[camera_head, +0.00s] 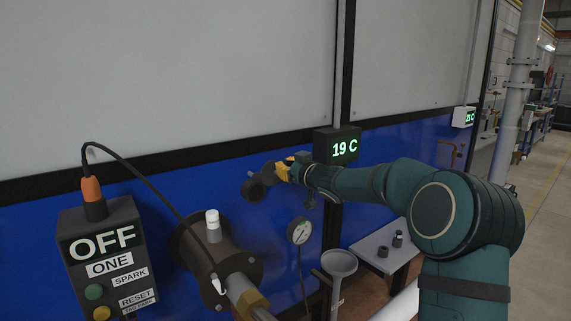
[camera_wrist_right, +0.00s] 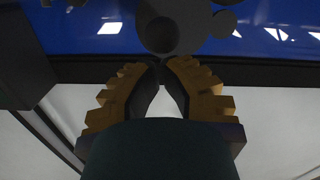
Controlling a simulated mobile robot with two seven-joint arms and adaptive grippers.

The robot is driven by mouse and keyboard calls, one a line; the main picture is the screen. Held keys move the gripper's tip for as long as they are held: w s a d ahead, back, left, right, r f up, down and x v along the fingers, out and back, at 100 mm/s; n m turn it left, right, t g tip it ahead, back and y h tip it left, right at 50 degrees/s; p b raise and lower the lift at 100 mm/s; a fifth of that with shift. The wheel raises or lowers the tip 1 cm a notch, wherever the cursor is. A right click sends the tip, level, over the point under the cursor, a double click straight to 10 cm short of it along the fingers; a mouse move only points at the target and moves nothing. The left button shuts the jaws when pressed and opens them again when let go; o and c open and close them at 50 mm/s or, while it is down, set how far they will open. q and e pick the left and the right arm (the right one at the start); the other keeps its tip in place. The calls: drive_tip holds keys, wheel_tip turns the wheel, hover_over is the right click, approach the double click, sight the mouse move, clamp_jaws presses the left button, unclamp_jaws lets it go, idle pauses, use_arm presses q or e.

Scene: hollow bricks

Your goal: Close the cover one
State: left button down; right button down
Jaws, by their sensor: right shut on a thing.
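The dark round cover (camera_head: 254,190) is by the blue wall, left of the "19 C" display. My right gripper (camera_head: 277,172), with yellow fingers, reaches it from the right and is shut on its dark edge or tab. In the right wrist view the right gripper's (camera_wrist_right: 162,64) fingertips meet at the near edge of the dark round cover (camera_wrist_right: 165,32). The exact contact is dark and hard to make out. A dark flanged cylinder (camera_head: 208,250) with a white-capped fitting stands left of the cover. My left gripper is not in view.
A control box (camera_head: 105,250) marked "OFF" and "ONE" stands at the left, with a cable (camera_head: 140,172) arching from it. A gauge (camera_head: 299,231), a grey funnel (camera_head: 339,264) and a small table (camera_head: 376,250) with dark parts are below my right arm.

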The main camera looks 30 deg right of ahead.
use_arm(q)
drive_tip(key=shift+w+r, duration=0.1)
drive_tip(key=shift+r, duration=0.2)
